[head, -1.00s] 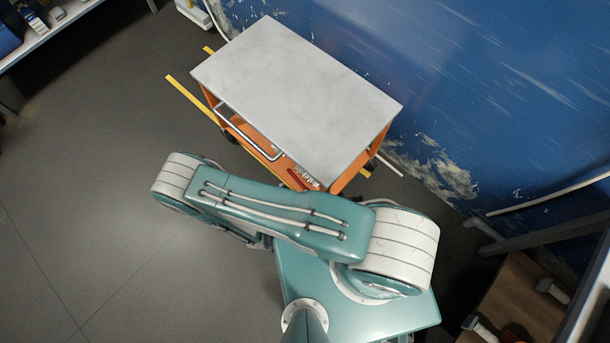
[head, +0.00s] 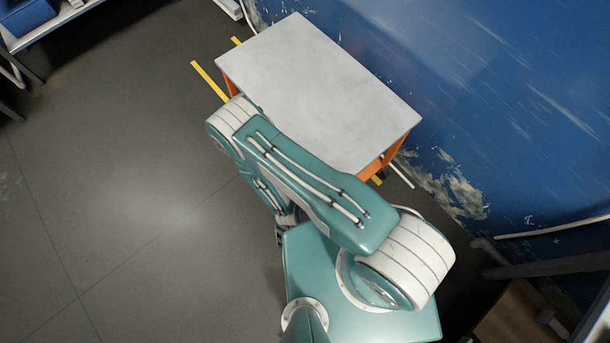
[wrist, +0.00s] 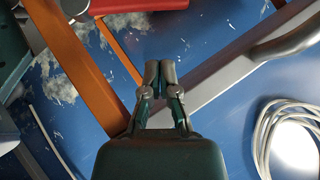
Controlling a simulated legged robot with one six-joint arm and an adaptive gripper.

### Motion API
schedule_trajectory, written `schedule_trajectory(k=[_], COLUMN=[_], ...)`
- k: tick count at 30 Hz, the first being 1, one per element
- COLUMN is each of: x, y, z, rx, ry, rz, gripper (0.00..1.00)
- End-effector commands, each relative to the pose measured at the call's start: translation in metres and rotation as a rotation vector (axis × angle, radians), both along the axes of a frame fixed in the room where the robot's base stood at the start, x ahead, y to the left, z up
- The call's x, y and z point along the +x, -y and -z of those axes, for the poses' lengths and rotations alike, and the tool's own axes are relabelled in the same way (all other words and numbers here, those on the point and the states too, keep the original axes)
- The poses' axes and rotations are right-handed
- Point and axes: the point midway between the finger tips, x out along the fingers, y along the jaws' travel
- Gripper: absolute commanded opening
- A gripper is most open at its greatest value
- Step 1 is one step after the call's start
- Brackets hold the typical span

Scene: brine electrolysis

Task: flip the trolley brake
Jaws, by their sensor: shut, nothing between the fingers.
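The trolley (head: 320,85) stands against the wall in the head view, with a grey top and orange legs. My arm covers its near side and lower shelf there. In the wrist view an orange trolley post (wrist: 78,60) runs down the left, and a red part (wrist: 150,4) shows at the top edge. My gripper (wrist: 160,70) is shut and empty, its two fingertips together in front of the blue wall, close to the trolley frame. I cannot make out the brake in either current view.
A blue wall (head: 500,110) with peeling paint is behind the trolley. A coiled white hose (wrist: 262,140) and a grey metal bar (wrist: 225,65) show in the wrist view. Yellow floor tape (head: 208,80) lies beside the trolley.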

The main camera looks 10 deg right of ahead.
Motion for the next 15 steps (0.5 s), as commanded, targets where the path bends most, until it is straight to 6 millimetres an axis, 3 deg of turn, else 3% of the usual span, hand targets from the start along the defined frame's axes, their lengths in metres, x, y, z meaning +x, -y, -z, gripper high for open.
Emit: schedule_trajectory(k=[2, 7, 15], x=[0.010, 0.020, 0.026], y=[0.007, -0.005, -0.008], z=[0.008, 0.029, 0.040], rx=[-0.001, -0.001, -0.001], ry=[0.001, 0.002, 0.001], rz=[0.005, -0.001, 0.000], gripper=[0.00, 0.00, 0.00])
